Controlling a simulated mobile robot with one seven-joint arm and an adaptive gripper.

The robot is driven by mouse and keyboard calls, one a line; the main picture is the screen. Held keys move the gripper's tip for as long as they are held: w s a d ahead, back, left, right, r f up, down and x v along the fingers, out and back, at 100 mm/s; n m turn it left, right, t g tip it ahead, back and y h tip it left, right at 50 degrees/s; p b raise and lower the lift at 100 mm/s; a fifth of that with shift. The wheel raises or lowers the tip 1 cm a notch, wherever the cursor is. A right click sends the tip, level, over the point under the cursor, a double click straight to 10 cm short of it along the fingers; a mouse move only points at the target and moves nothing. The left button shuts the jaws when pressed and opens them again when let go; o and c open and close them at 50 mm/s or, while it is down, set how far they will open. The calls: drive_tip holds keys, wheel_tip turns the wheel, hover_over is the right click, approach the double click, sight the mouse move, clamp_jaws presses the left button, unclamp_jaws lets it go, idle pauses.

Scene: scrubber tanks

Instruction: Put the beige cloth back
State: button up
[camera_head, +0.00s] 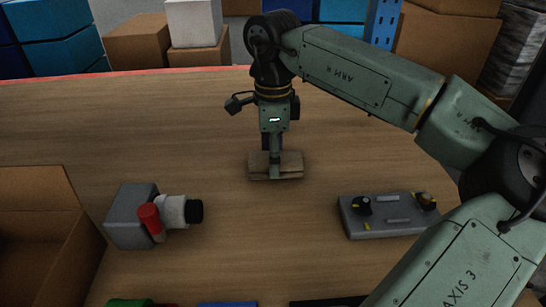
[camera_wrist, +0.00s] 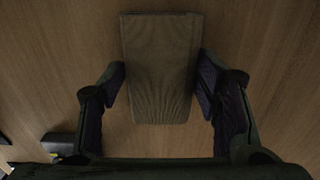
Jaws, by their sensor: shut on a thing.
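The beige cloth (camera_head: 291,166) is a folded, flat block near the middle of the wooden table in the head view. My gripper (camera_head: 275,173) points straight down over it and is shut on it. In the wrist view the cloth (camera_wrist: 158,45) lies between the two fingers, one against each long side near its lower half. The cloth is at or very near the table top; I cannot tell whether it is resting there or slightly raised. My fingers hide part of its middle in the head view.
A grey block with a red-handled valve (camera_head: 148,217) stands left of the cloth. A grey control panel with knobs (camera_head: 388,216) lies to the right. An open cardboard box (camera_head: 72,203) is at the far left. The table (camera_head: 150,120) is clear around the cloth.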

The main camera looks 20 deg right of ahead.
drive_tip(key=shift+r, duration=0.1)
drive_tip(key=shift+f, duration=0.25)
drive_tip(key=o, duration=1.1)
drive_tip(key=shift+r, duration=0.1)
drive_tip(key=shift+o, duration=0.2)
wheel_tip(320, 180, up, 12)
drive_tip(key=p, duration=0.1)
drive_tip(key=shift+r, duration=0.2)
